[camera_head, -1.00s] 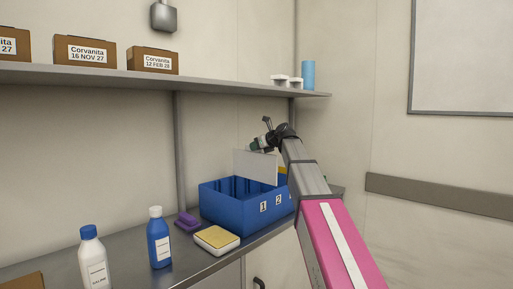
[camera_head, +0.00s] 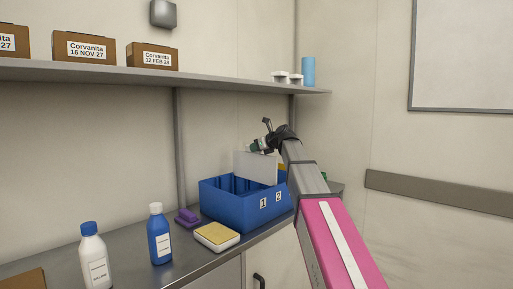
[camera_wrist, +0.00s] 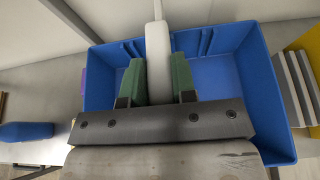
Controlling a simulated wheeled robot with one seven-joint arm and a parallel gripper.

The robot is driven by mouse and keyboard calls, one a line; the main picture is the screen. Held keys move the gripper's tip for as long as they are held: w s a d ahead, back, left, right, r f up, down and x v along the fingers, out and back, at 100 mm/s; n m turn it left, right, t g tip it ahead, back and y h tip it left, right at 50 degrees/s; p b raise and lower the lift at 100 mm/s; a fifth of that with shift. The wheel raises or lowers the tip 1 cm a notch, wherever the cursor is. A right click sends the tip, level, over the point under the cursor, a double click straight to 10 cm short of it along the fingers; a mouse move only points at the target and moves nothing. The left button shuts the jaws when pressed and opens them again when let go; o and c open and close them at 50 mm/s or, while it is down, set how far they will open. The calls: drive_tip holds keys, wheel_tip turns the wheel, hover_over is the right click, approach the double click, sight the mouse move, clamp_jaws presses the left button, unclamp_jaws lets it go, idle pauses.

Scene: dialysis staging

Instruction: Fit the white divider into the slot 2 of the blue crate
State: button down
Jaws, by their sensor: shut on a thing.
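The white divider (camera_head: 257,168) is upright, its lower part inside the blue crate (camera_head: 240,205) as seen in the head view. The crate's front carries the labels 1 and 2, with 2 on the right. My gripper (camera_wrist: 159,85) has its green fingers shut on the divider (camera_wrist: 158,45), seen edge-on in the wrist view. Ribs show on the crate's far wall (camera_wrist: 205,42) on both sides of the divider. The divider's bottom edge is hidden, so I cannot tell whether it sits in a slot.
A purple item (camera_head: 187,218), a white-and-yellow pad (camera_head: 217,236), a blue bottle (camera_head: 159,236) and a white bottle (camera_head: 94,260) stand left of the crate. A shelf (camera_head: 220,86) with boxes runs above. Grey and yellow things (camera_wrist: 296,85) lie right of the crate.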

sight(273, 170)
drive_tip(key=shift+f, duration=6.45)
drive_tip(key=c, duration=0.8)
unclamp_jaws()
drive_tip(key=shift+c, duration=0.2)
drive_tip(key=v, duration=1)
drive_tip(key=shift+s+d+r, duration=0.15)
drive_tip(key=shift+s+d, duration=0.1)
